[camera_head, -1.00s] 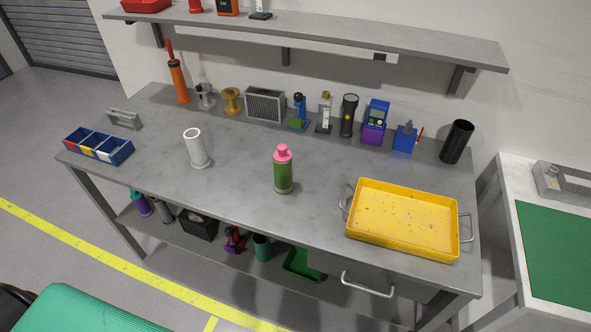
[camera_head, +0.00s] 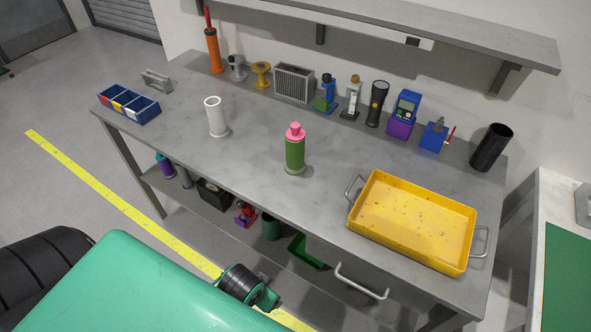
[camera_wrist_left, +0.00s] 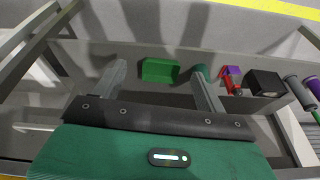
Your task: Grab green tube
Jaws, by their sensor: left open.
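A green tube (camera_head: 295,152) with a pink cap stands upright near the middle of the grey workbench, close to its front edge. Nothing touches it. My left gripper (camera_wrist_left: 160,78) shows in the left wrist view with its two fingers wide apart and nothing between them. There it faces the lower shelf under the bench, and the green tube is not seen in that view. The left gripper's fingers are not seen in the head view, where a green part of my arm (camera_head: 130,285) fills the bottom left. My right gripper is in neither view.
A white cylinder (camera_head: 217,117) stands left of the tube, and a yellow tray (camera_head: 352,228) lies to its right. Several items line the bench's back. An upper shelf (camera_head: 470,33) overhangs it. The lower shelf holds a green bin (camera_wrist_left: 160,71) and a black box (camera_wrist_left: 265,84).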

